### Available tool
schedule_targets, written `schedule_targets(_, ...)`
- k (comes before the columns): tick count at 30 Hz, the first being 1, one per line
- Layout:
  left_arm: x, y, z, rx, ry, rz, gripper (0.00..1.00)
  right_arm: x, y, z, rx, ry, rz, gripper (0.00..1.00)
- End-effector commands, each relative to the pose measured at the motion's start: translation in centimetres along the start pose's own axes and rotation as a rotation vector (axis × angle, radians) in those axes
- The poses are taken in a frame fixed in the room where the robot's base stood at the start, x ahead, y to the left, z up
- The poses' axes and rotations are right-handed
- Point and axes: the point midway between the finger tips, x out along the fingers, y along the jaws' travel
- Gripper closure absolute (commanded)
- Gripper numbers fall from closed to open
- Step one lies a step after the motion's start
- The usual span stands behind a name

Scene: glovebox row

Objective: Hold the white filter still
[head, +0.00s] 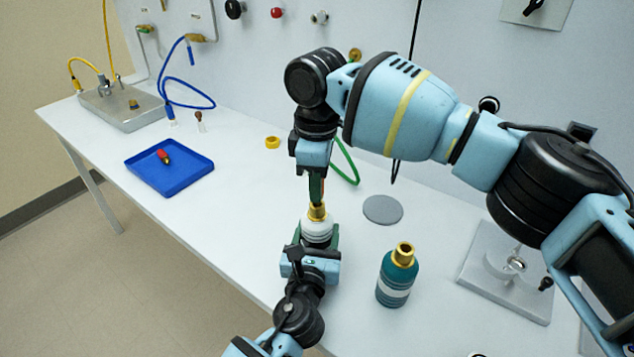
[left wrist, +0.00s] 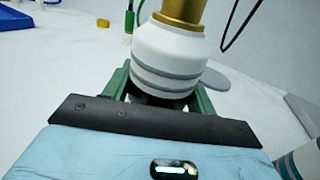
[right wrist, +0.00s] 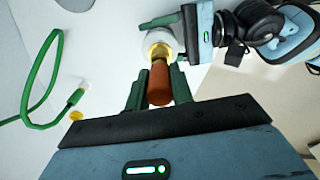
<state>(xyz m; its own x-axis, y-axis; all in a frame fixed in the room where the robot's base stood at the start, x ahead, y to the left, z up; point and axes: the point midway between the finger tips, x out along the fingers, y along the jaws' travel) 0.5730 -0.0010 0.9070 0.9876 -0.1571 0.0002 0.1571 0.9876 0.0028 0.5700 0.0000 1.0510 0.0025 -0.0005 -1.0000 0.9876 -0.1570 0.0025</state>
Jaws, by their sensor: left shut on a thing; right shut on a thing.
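The white filter (head: 316,231) is a white body with grey bands and a gold fitting (head: 317,211) on top. It stands about upright in my left gripper (head: 314,246), which is shut on it near the front edge of the bench. In the left wrist view the green fingers sit on both sides of the filter (left wrist: 170,62). My right gripper (head: 316,188) points down from above. In the right wrist view it is shut on a red-brown cylinder (right wrist: 159,84), whose end is at the gold fitting (right wrist: 160,50). I cannot tell whether they touch.
A teal bottle (head: 396,272) with a gold neck stands right of the filter. A grey disc (head: 383,210), green hose (head: 347,165) and yellow ring (head: 272,142) lie behind. A clear fixture on a plate (head: 508,285) is at right. A blue tray (head: 190,172) is at left, with free bench between.

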Motion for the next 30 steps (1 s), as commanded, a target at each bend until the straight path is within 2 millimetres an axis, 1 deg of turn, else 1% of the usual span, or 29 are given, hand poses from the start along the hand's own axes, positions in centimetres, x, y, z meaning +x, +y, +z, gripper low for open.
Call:
schedule_targets(24,0.0,0.0,-0.1,0.001,0.001,0.001,0.73,-1.4,0.0,0.0,0.000,0.001,0.001,1.00)
schedule_targets(30,0.0,0.0,-0.1,0.001,0.001,0.001,0.73,-1.5,0.0,0.0,0.000,0.001,0.001,1.00)
